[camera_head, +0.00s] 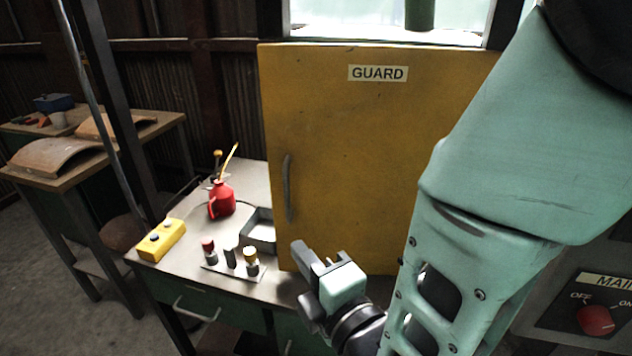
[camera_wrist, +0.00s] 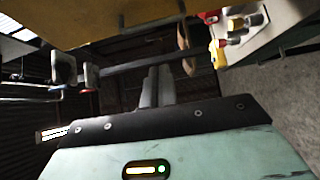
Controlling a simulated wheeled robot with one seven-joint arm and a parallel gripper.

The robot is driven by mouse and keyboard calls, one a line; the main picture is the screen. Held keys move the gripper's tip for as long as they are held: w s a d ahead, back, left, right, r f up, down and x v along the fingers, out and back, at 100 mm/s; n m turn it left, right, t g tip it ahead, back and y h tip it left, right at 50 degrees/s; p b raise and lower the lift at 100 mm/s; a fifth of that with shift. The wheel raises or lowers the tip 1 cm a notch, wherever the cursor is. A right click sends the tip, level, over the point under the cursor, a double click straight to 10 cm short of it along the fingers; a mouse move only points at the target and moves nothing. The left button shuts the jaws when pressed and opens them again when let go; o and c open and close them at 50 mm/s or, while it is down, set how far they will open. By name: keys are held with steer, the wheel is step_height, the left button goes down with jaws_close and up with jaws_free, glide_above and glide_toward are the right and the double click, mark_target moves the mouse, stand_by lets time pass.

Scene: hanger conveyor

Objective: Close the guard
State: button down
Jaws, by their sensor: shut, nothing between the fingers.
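The guard (camera_head: 370,150) is a large flat yellow panel with a "GUARD" label near its top. A curved grey handle (camera_head: 288,188) stands upright near its left edge. The right part of the guard is hidden behind my arm. My gripper (camera_head: 308,258) is shut and empty, in front of the guard's lower left part, below and slightly right of the handle. In the wrist view, my shut fingers (camera_wrist: 157,88) point away from the camera and a yellow panel, likely the guard (camera_wrist: 100,12), fills the top left. I cannot tell how far the guard stands from its frame.
A metal bench (camera_head: 175,265) holds a red oil can (camera_head: 222,200), a grey tray (camera_head: 262,230), a rack of small posts (camera_head: 231,262) and a yellow button box (camera_head: 162,240). A red main switch (camera_head: 595,320) is at lower right. A dark upright post (camera_head: 110,110) stands left; another bench (camera_head: 60,180) is behind.

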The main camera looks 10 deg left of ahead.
mark_target(293, 186)
steer(key=p+x, duration=0.1)
steer(key=x, duration=0.2)
steer(key=w+d+p+x, duration=0.1)
steer(key=x, duration=0.2)
steer(key=p+x, duration=0.1)
steer(key=x, duration=0.2)
steer(key=shift+w+d+r, duration=0.1)
steer(key=shift+d, duration=0.15)
steer(key=shift+w, duration=0.6)
steer(key=shift+w, duration=0.1)
steer(key=w+m+h, duration=0.1)
steer(key=w, duration=0.1)
steer(key=w+a+m+t+h+b, duration=0.1)
steer(key=w, duration=0.1)
steer(key=w+a+t+h+b, duration=0.1)
steer(key=w, duration=0.2)
steer(key=shift+w+m, duration=0.1)
steer(key=shift+m, duration=0.3)
steer(key=shift+w+t+h, duration=0.25)
steer(key=shift+t+h, duration=0.05)
steer(key=shift+h, duration=0.1)
steer(key=shift+w+r, duration=0.1)
